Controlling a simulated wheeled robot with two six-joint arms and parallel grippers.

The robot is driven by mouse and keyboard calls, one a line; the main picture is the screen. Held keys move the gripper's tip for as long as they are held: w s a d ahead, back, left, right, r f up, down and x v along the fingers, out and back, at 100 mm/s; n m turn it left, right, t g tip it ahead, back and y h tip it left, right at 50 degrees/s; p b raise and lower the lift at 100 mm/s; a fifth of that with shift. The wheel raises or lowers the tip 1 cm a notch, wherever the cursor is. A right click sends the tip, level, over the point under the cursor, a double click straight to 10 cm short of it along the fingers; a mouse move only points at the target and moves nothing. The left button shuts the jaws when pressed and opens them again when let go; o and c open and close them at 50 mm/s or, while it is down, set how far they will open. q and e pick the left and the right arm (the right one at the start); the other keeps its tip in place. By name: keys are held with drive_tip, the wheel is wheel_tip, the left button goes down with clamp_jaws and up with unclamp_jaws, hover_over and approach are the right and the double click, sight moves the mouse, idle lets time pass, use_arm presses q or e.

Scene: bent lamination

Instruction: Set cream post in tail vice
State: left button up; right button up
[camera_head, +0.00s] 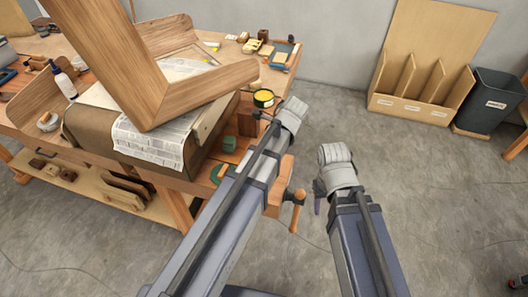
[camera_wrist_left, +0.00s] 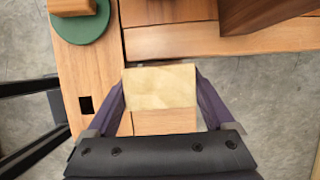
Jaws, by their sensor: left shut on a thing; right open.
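In the left wrist view a cream post (camera_wrist_left: 160,86) sits between the two purple fingers of my left gripper (camera_wrist_left: 160,100), which is shut on it. Its pale end faces the camera. Wooden bench parts lie around it, and I cannot tell whether the post touches them. In the head view my left arm's wrist hides that gripper and the post. The tail vice (camera_head: 279,198) shows at the bench's right end, with a wooden handle (camera_head: 297,212) hanging down. My right gripper (camera_head: 318,200) is open and empty over the floor, right of the vice; only part of its fingers shows.
A large bent wooden lamination (camera_head: 110,50) stands over newspaper (camera_head: 150,145) on the bench. A green disc (camera_wrist_left: 82,22) lies beside a square hole (camera_wrist_left: 85,105). A yellow-topped tin (camera_head: 263,97) stands near my left wrist. A divided rack (camera_head: 420,80) and dark bin (camera_head: 490,100) stand behind clear floor.

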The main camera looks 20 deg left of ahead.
use_arm(q)
drive_tip(key=shift+f+b, duration=1.45)
drive_tip(key=shift+f, duration=0.1)
idle(1.4)
drive_tip(key=o, duration=1.3)
drive_tip(key=shift+r, duration=0.15)
wheel_tip(320, 180, up, 8)
drive_tip(key=p, duration=0.8)
drive_tip(key=s+d+n+h, duration=0.1)
drive_tip(key=s+d+n, duration=0.2)
drive_tip(key=s+n, duration=0.1)
drive_tip(key=s+d+f+n+h, duration=0.1)
drive_tip(key=s+d+n, duration=0.3)
drive_tip(key=s+n, duration=0.1)
drive_tip(key=s+d+n+h, duration=0.1)
drive_tip(key=s+d+n, duration=0.2)
drive_tip(key=s+n, duration=0.2)
drive_tip(key=shift+s+d+f+n, duration=0.15)
drive_tip(key=shift+d+f+n, duration=0.15)
drive_tip(key=shift+f, duration=0.1)
